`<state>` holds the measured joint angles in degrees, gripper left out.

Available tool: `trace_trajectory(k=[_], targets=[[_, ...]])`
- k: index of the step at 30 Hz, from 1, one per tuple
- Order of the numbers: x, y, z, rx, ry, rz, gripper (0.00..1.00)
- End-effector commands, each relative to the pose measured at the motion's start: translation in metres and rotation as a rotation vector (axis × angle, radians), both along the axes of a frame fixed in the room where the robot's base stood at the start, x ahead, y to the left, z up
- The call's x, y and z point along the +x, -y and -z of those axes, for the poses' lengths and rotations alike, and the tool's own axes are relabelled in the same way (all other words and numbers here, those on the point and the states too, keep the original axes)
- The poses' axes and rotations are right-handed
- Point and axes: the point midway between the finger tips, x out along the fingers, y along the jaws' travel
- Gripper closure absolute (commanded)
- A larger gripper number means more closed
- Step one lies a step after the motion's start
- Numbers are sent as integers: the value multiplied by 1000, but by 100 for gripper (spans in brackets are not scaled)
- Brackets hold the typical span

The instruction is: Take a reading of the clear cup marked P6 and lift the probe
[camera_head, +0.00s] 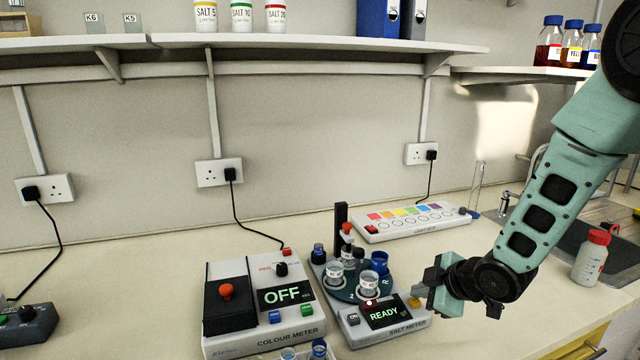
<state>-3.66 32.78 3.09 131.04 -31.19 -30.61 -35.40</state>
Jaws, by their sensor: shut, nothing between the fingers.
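The salt meter (402,333) stands on the bench and its screen (384,314) reads READY. Its round dark turntable (345,292) carries several clear cups, one at the left (333,274) and one at the front right (369,284). Their marks are too small to read, so I cannot tell which is P6. A black post (341,216) rises behind the turntable, with a red-topped part (347,229) beside it over a rear cup (348,256); this may be the probe. My gripper (428,285) is shut and empty at the meter's right side, near an orange button (414,302).
The colour meter (265,343), its screen reading OFF, stands close on the left. A light box (400,232) with coloured patches lies behind. A red-capped bottle (591,257) stands by the sink at right. Bare bench lies right of the salt meter.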

Motion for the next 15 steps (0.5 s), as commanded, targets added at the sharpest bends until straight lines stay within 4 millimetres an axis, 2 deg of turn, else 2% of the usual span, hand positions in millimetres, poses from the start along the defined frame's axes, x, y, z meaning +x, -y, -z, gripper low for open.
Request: trace_trajectory(k=[15], targets=[[0, 0, 7, 0, 0, 0, 100]])
